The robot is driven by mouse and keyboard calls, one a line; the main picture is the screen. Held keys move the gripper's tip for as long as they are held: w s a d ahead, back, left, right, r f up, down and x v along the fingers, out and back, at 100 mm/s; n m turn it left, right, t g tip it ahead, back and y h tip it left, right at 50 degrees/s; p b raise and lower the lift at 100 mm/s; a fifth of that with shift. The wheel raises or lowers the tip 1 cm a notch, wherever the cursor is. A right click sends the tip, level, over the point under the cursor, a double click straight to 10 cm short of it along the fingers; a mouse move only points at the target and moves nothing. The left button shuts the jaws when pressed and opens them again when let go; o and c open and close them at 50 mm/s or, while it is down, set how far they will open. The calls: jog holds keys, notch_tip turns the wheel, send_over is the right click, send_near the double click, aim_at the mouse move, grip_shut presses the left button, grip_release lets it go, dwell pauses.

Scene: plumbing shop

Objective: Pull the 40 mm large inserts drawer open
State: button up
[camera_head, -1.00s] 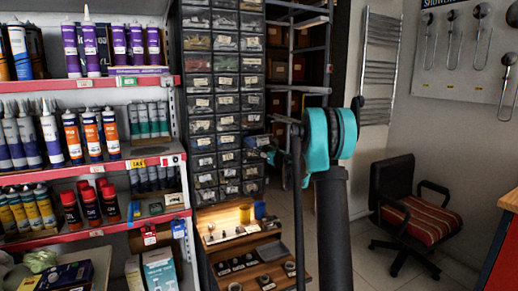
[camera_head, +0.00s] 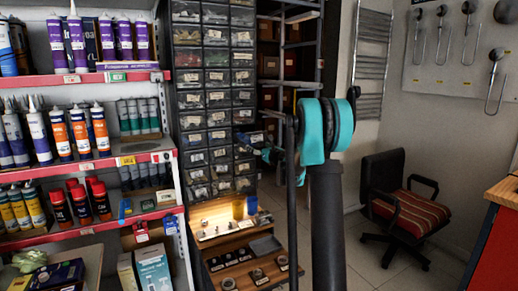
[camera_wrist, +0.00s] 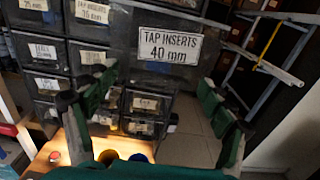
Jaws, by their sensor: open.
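The 40 mm tap inserts drawer (camera_wrist: 165,72) faces me in the wrist view, with a large white label on its front. Its front looks much bigger and nearer than its neighbours, standing out from the cabinet face. In the head view it shows as a small dark front (camera_head: 257,139) at the cabinet's right edge, partly hidden by my gripper. My gripper (camera_wrist: 158,82) is open, its green-backed fingers on either side of the drawer's lower part. I cannot tell whether they touch it. The drawer's inside is hidden.
The cabinet (camera_head: 204,28) holds several columns of small labelled drawers. Below it is a lit wooden display (camera_head: 225,245) with cups and fittings. A sealant shelf (camera_head: 95,155) stands left, and a chair (camera_head: 400,205) stands right. Tiled floor between cabinet and chair is clear.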

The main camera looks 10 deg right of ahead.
jog(key=v, duration=1.2)
jog(key=s+a+f+n+g, duration=0.3)
jog(key=s+a+f+n, duration=0.1)
jog(key=s+n, duration=0.25)
jog(key=s+a+f+n+g, duration=0.2)
jog(key=s+a+f+n, duration=0.2)
jog(key=s+n, duration=0.3)
jog(key=s+a+f+n+g, duration=0.35)
jog(key=s+f+n, duration=0.2)
jog(key=s, duration=0.35)
jog(key=s+d+f+n+g+h, duration=0.2)
jog(key=s+f+n, duration=0.4)
jog(key=s, duration=0.5)
jog(key=s+d+f+n+g+h, duration=0.2)
jog(key=s+d+f+n, duration=0.3)
jog(key=s, duration=0.6)
jog(key=shift+s+d+f+n+h, duration=0.35)
jog(key=shift+f+n+h, duration=0.45)
jog(key=shift+n, duration=0.4)
